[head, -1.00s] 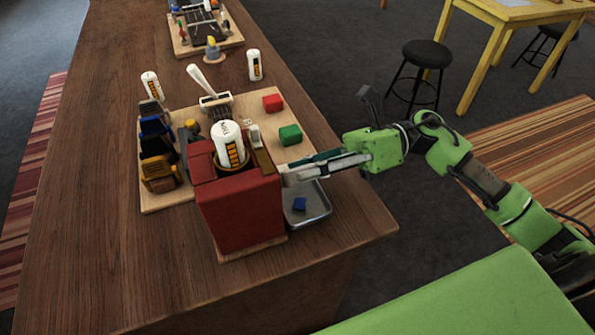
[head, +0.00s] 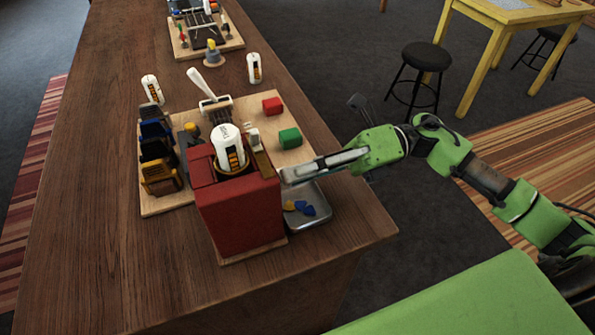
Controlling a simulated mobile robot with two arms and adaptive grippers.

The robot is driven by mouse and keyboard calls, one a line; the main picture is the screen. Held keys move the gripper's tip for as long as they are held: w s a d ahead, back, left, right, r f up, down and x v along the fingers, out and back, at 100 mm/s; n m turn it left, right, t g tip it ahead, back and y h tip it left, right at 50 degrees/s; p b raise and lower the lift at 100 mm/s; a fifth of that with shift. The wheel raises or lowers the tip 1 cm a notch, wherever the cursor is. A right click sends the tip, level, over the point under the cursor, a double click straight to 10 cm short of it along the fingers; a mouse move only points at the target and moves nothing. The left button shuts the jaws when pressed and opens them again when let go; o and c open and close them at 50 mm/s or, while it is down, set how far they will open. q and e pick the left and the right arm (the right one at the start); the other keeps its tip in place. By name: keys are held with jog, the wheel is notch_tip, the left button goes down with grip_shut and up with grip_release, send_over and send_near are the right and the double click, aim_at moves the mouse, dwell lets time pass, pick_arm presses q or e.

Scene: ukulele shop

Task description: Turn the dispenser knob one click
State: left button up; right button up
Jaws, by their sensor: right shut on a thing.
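The red dispenser (head: 240,212) stands near the counter's front end, with a white labelled bottle (head: 229,148) upright in its top. My right gripper (head: 289,175) reaches in from the right, its fingertips against the dispenser's right side. It is shut on the knob there, which the fingers hide. A metal tray (head: 320,218) sits below the fingers, beside the dispenser. In it lie a yellow pick (head: 289,206) and blue picks (head: 306,209). My left gripper is not in view.
Two more white bottles (head: 254,68) stand farther back. The counter's left side (head: 90,220) is clear.

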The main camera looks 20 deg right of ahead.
jog(key=o, duration=1.1)
jog(key=shift+o, duration=0.2)
jog(key=shift+d, duration=0.15)
jog(key=d, duration=1.1)
jog(key=shift+w+d, duration=0.25)
jog(key=shift+d, duration=0.15)
